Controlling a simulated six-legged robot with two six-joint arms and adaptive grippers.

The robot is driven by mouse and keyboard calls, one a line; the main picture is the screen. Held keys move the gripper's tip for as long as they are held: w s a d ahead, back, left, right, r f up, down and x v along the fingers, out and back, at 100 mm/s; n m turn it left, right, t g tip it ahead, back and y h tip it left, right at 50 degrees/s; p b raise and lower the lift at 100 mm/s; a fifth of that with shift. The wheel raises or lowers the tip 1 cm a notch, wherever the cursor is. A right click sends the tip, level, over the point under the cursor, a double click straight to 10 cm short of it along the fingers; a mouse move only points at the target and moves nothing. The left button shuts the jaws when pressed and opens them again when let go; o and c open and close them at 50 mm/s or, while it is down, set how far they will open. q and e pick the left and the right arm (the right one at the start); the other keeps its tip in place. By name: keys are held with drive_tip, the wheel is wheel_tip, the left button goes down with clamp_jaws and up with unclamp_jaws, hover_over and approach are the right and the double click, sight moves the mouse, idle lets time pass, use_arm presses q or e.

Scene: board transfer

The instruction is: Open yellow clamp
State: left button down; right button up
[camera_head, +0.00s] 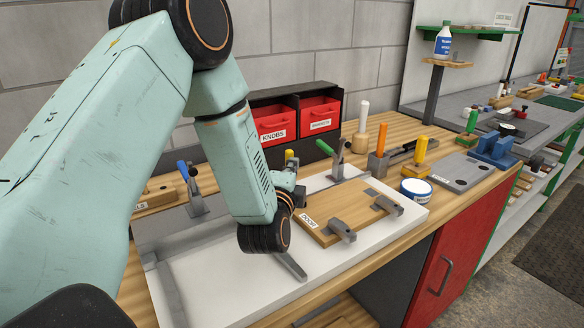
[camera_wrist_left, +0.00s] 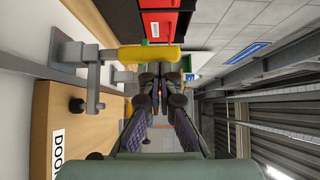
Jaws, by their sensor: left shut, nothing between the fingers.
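The yellow clamp handle (camera_head: 290,157) shows in the head view just behind my left wrist; my arm hides most of the clamp. My left gripper is shut and empty. My right gripper is not in view. The board labelled DOOR (camera_head: 333,217) lies on the white plate (camera_head: 232,306).
A green-handled clamp (camera_head: 336,152) stands close right of the yellow one, and a blue-handled clamp (camera_head: 188,180) stands to the left. Red drawers (camera_head: 273,124) are behind. Upright tools and a white-lidded jar (camera_head: 416,190) stand to the right.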

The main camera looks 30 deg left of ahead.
use_arm(q)
drive_tip(key=w+a+f+n+g+h+p, duration=0.1)
drive_tip(key=w+a+n+g+h+p, duration=0.1)
drive_tip(key=a+p, duration=0.3)
drive_tip(key=w+a+f+n+g+h+p, duration=0.1)
drive_tip(key=a+n+g+h+p, duration=0.3)
drive_tip(key=p, duration=0.6)
drive_tip(key=shift+w+a+f, duration=0.3)
drive_tip(key=shift+w+a, duration=0.25)
drive_tip(key=shift+a, duration=0.05)
idle(0.7)
drive_tip(key=shift+r, duration=0.1)
idle(0.4)
